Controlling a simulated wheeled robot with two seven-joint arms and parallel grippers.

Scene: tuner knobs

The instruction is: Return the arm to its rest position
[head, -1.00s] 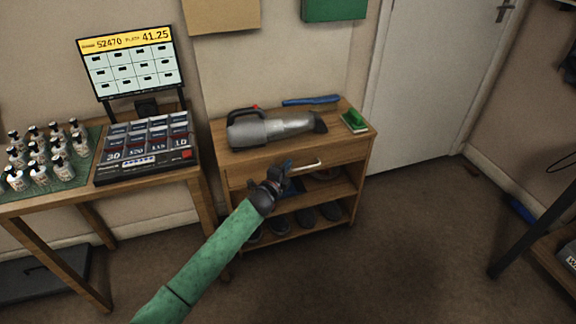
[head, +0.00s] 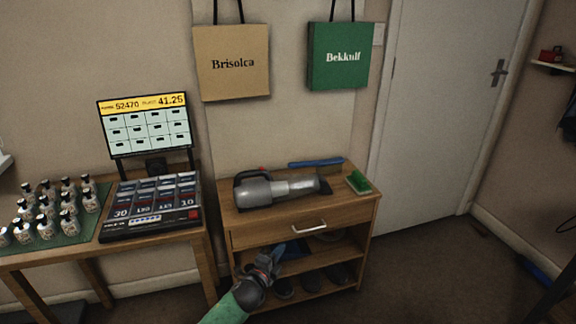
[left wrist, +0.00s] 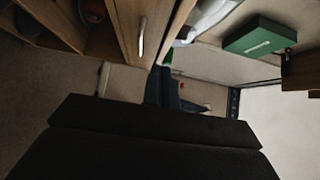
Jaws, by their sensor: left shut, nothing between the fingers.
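My left gripper (head: 268,262) is at the lower middle of the head view, on a green arm that comes in from the bottom. It is shut with nothing in it. It is in front of the open shelves of a small wooden cabinet (head: 300,236), below and left of the silver drawer handle (head: 309,228). The handle also shows in the left wrist view (left wrist: 142,38), apart from the fingers. The drawer looks shut. In the left wrist view the dark fingers (left wrist: 165,88) point away. My right gripper is in neither view.
A grey handheld vacuum (head: 270,190), a blue brush (head: 316,162) and a green-topped pad (head: 358,182) lie on the cabinet. A table to the left holds a button panel (head: 150,205), a screen (head: 150,130) and several bottles (head: 66,215). Free floor lies right of the cabinet.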

